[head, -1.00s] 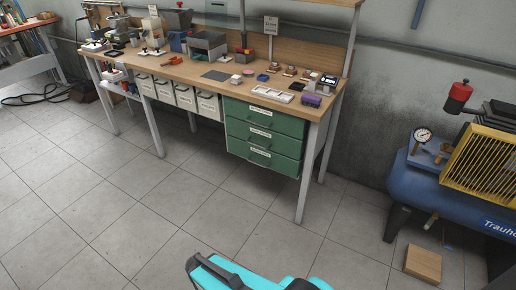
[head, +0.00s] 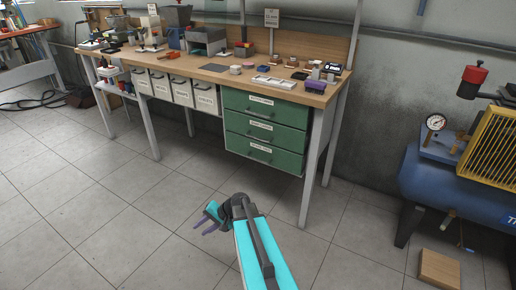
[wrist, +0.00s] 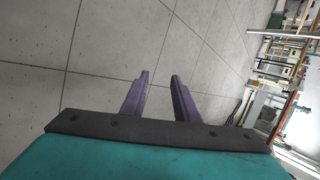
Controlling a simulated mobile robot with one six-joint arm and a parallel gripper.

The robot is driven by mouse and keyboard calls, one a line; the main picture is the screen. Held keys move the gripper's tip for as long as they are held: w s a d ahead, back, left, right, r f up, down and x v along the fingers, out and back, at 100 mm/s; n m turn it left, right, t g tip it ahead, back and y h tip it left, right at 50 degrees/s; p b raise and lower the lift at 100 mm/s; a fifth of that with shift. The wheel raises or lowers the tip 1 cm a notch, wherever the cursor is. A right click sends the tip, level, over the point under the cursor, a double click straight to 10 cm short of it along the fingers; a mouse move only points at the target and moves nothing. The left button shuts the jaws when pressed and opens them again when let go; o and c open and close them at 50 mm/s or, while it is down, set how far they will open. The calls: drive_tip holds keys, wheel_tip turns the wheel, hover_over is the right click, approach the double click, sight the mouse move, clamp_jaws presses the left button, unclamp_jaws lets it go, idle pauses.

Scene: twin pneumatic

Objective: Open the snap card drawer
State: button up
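A green drawer unit hangs under the right part of the workbench in the head view. It has a top drawer (head: 262,103), a middle drawer (head: 262,131) and a bottom drawer (head: 260,154), all closed. Each has a dark handle and a white label too small to read, so I cannot tell which is the snap card drawer. My gripper (head: 204,230) is in front of and below the unit, over the floor, apart from it. In the wrist view my gripper (wrist: 162,80) has its two dark fingers spread, with nothing between them.
The workbench (head: 215,70) carries several tools and small parts. White bins (head: 183,92) hang left of the drawers. A bench leg (head: 313,180) stands just right of them. A blue compressor (head: 450,180) and a wooden block (head: 440,268) are at right. Floor in front is clear.

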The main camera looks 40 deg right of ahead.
drive_tip(key=w+d+r+m+t+h+b, duration=0.1)
drive_tip(key=w+d+r+m+t+b, duration=0.1)
drive_tip(key=d, duration=0.4)
drive_tip(key=w+d+r+m+t+b, duration=0.1)
drive_tip(key=w+d+r+t+b, duration=0.1)
drive_tip(key=d, duration=0.5)
drive_tip(key=m+t+h+b, duration=0.6)
drive_tip(key=m+h+b, duration=0.1)
drive_tip(key=b, duration=0.2)
approach(258, 139)
drive_tip(key=s, duration=0.3)
drive_tip(key=shift+s, duration=0.1)
drive_tip(key=shift+f, duration=0.1)
drive_tip(key=shift+w+d+f+b, duration=0.3)
drive_tip(key=shift+w+b, duration=0.35)
drive_tip(key=shift+w, duration=1.65)
drive_tip(key=shift+w+d+f+b, duration=0.1)
drive_tip(key=shift+w+d+b, duration=0.45)
drive_tip(key=shift+w, duration=1.75)
drive_tip(key=shift+w+d+f+b, duration=0.15)
drive_tip(key=shift+w+b, duration=0.65)
drive_tip(key=shift+w, duration=1.45)
drive_tip(key=shift+c, duration=0.4)
clamp_jaws()
